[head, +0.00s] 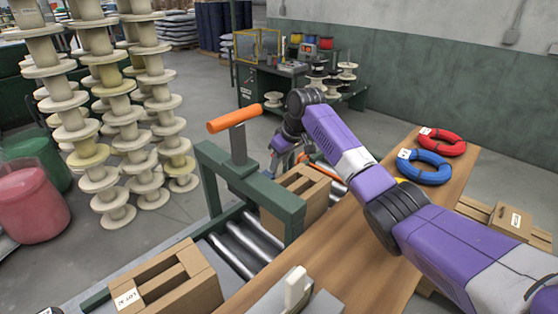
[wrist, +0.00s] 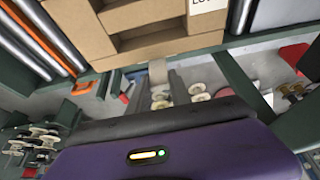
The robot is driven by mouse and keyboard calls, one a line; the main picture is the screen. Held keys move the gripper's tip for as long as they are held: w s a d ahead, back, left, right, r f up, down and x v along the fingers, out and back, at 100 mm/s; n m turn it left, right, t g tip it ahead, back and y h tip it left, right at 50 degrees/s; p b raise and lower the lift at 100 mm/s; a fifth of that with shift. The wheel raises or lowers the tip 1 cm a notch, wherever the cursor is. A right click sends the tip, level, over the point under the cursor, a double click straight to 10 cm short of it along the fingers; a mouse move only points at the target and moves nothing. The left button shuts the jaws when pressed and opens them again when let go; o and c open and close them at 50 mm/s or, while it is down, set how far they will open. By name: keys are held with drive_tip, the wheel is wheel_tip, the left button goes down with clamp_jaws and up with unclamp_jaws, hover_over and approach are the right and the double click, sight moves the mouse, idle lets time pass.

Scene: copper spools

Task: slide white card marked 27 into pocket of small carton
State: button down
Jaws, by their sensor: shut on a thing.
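My gripper (wrist: 158,78) is shut on a small pale piece (wrist: 158,70), which looks like the white card seen nearly edge-on; no number is readable on it. The piece is at the near edge of a brown carton (wrist: 80,28); I cannot tell whether they touch. This carton has open pockets and a white label (wrist: 207,5), cut off by the picture edge. In the head view a divided carton (head: 318,197) sits on the rollers behind the green frame, and my gripper (head: 282,150) is at its far side, with its fingertips mostly hidden.
A green frame with an orange handle (head: 235,120) spans the roller conveyor (head: 238,250). Another labelled carton (head: 195,292) is at the near end. A wooden bench (head: 335,262) carries blue (head: 424,167) and red (head: 441,142) coils. Stacked spools (head: 110,120) stand at left.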

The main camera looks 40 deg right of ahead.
drive_tip(key=shift+f, duration=0.2)
drive_tip(key=c, duration=1.1)
unclamp_jaws()
drive_tip(key=b+v, duration=0.1)
drive_tip(key=v, duration=0.6)
drive_tip(key=shift+r, duration=0.4)
drive_tip(key=shift+s+b, duration=0.15)
drive_tip(key=shift+b, duration=0.15)
